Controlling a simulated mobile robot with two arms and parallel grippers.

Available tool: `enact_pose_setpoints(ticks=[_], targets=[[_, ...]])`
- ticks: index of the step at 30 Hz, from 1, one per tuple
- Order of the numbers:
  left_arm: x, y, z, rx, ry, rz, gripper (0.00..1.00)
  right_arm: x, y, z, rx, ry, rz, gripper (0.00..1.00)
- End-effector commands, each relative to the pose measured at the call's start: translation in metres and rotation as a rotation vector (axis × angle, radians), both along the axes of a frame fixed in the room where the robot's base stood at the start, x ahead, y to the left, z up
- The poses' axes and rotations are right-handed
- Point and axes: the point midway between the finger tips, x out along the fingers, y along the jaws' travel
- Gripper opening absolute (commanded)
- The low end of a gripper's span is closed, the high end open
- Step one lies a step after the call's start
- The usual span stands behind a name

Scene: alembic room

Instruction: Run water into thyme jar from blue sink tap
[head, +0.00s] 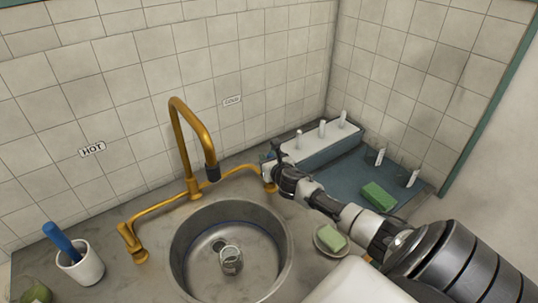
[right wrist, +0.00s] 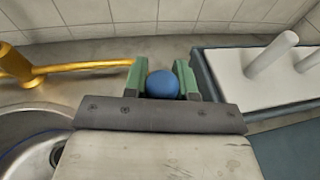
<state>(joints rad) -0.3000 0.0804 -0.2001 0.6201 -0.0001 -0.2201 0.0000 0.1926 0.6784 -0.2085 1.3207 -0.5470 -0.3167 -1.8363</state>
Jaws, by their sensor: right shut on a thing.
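A clear glass jar (head: 231,262) stands upright in the round metal sink (head: 188,268); I cannot read any label on it. The brass tap spout (head: 190,115) arches over the sink, its dark nozzle (head: 212,173) above and a little left of the jar. I see no stream of water. My right gripper (head: 270,170) is at the right end of the brass pipe, below the COLD sign. The right wrist view shows its green fingers (right wrist: 161,80) shut on a round blue tap knob (right wrist: 163,84). My left gripper is out of view.
A white drying rack with pegs (head: 318,142) on a blue tray (head: 345,172) stands at the right, with a green sponge (head: 379,195). A soap dish (head: 331,238) sits right of the sink. A white cup (head: 82,266) with a blue-handled brush stands left.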

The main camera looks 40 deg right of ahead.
Motion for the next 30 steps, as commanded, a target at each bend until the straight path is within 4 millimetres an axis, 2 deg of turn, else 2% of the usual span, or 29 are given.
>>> enact_pose_setpoints(ticks=[5,6,11,22,26,30], targets=[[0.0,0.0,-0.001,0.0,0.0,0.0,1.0,0.0,0.0,0.0,-0.002,-0.002,-0.001,0.0],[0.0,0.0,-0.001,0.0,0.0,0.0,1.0,0.0,0.0,0.0,-0.003,-0.001,-0.001,0.28],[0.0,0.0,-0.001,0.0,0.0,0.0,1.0,0.0,0.0,0.0,-0.003,-0.001,-0.001,0.52],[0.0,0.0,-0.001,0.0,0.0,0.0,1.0,-0.005,0.001,0.001,-0.004,-0.001,0.001,0.52],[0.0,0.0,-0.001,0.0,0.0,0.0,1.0,-0.019,0.005,0.004,-0.004,-0.001,0.002,0.52],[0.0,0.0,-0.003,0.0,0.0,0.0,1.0,-0.043,0.013,0.008,-0.005,0.002,0.002,0.52]])
